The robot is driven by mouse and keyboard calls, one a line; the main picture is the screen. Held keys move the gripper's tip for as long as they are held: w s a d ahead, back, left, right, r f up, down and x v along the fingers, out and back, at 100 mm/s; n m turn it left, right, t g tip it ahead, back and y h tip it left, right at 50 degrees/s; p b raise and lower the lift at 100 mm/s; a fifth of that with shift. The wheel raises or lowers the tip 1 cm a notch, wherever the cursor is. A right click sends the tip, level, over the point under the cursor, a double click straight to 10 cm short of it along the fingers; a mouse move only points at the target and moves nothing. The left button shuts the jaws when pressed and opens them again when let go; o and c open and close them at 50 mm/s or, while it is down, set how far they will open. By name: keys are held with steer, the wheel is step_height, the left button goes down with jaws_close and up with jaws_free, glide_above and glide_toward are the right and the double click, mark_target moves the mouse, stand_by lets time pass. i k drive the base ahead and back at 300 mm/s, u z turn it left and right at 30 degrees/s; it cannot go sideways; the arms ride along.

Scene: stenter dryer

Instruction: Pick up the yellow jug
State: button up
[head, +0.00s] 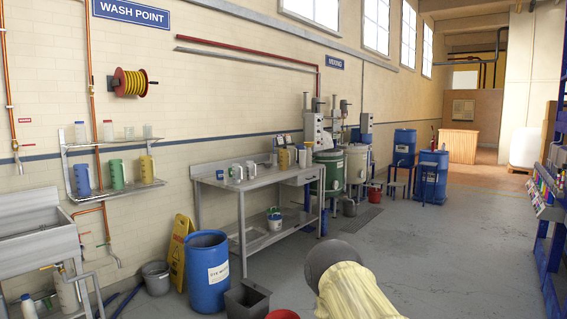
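A yellow jug (146,168) stands upright on the lower wall shelf at the left, at the right end of a row. A blue jug (82,179) and a green jug (117,174) stand to its left. Another yellow jug-like vessel (283,159) stands at the far end of the steel bench, among other vessels; its details are too small to tell. My gripper is not in view. A grey and cream rounded part at the bottom centre looks like part of my arm, well apart from both yellow vessels.
The steel bench (235,182) runs along the wall. A blue drum (207,275), a yellow floor sign (181,250), a grey bin (247,301) and a red bucket (283,315) stand before the shelf and bench. A sink (38,235) is at left. The floor (420,235) at right is mostly clear.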

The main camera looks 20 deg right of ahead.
mark_target(282, 154)
steer(key=z, duration=0.05)
steer(key=i, duration=0.95)
steer(key=z, duration=0.45)
steer(key=i, duration=2)
steer(key=z, duration=1.25)
steer(key=i, duration=3.15)
steer(key=u, duration=0.9)
steer(key=i, duration=1.85)
steer(key=u, duration=0.4)
steer(key=i, duration=1.25)
steer(key=u, duration=0.15)
